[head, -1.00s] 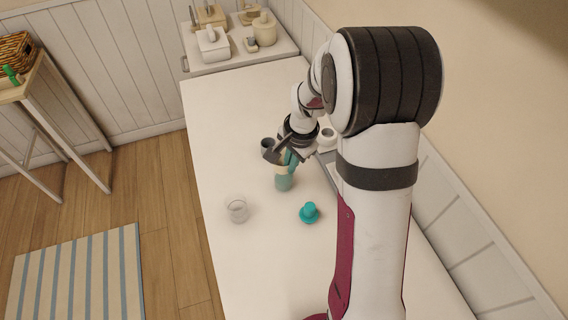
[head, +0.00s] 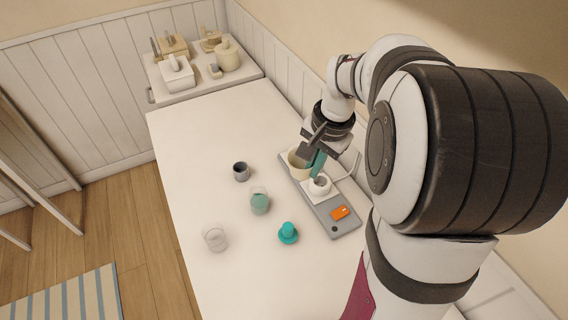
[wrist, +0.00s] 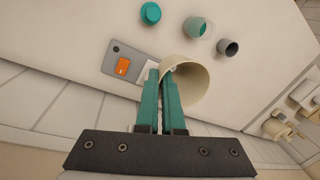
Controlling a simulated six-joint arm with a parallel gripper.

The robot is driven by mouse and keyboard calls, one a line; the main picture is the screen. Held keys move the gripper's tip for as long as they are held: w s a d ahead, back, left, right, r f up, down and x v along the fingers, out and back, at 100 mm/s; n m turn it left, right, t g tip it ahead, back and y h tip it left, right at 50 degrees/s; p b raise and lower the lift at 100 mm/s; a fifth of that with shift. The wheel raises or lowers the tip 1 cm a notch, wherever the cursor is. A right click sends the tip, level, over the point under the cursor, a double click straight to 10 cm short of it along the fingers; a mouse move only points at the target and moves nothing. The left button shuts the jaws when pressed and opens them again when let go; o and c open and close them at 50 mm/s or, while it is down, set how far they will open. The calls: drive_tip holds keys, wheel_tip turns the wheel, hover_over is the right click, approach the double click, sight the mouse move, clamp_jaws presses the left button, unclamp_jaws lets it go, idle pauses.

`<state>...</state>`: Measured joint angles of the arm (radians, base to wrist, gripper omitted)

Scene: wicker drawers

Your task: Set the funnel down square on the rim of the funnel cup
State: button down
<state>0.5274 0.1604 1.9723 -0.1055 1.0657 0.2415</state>
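The funnel is a cream, cone-like piece (head: 298,164), and it fills the middle of the wrist view (wrist: 192,84). My gripper (head: 314,168) is closed on its wall, with teal fingers side by side in the wrist view (wrist: 165,82). The funnel hangs over the back part of a grey device; any contact below is hidden. A white ring-shaped cup with a dark opening (head: 319,186) stands on that device, beside the funnel and nearer the camera. A greenish see-through cup (head: 260,203) and a dark grey cup (head: 241,172) stand on the table. I cannot tell which is the funnel cup.
The grey device (head: 340,226) has an orange panel (head: 340,212). A teal knobbed piece (head: 288,234) and a clear glass (head: 215,240) stand nearer the front. A tray of containers (head: 187,85) is at the back.

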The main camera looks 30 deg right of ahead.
drive_tip(key=shift+w+d+r, duration=0.1)
drive_tip(key=shift+w+d, duration=0.1)
drive_tip(key=shift+w, duration=0.15)
drive_tip(key=w+a+f, duration=0.3)
drive_tip(key=w+a, duration=0.1)
drive_tip(key=w, duration=0.5)
drive_tip(key=w+a+f+m, duration=0.1)
drive_tip(key=w+a+f, duration=0.3)
drive_tip(key=w, duration=0.5)
drive_tip(key=shift+w+a, duration=0.4)
drive_tip(key=shift+a, duration=0.15)
drive_tip(key=shift+f, duration=2.9)
drive_tip(key=shift+f, duration=1.35)
drive_tip(key=c, duration=1)
unclamp_jaws()
drive_tip(key=shift+o, duration=0.2)
drive_tip(key=shift+r, duration=0.1)
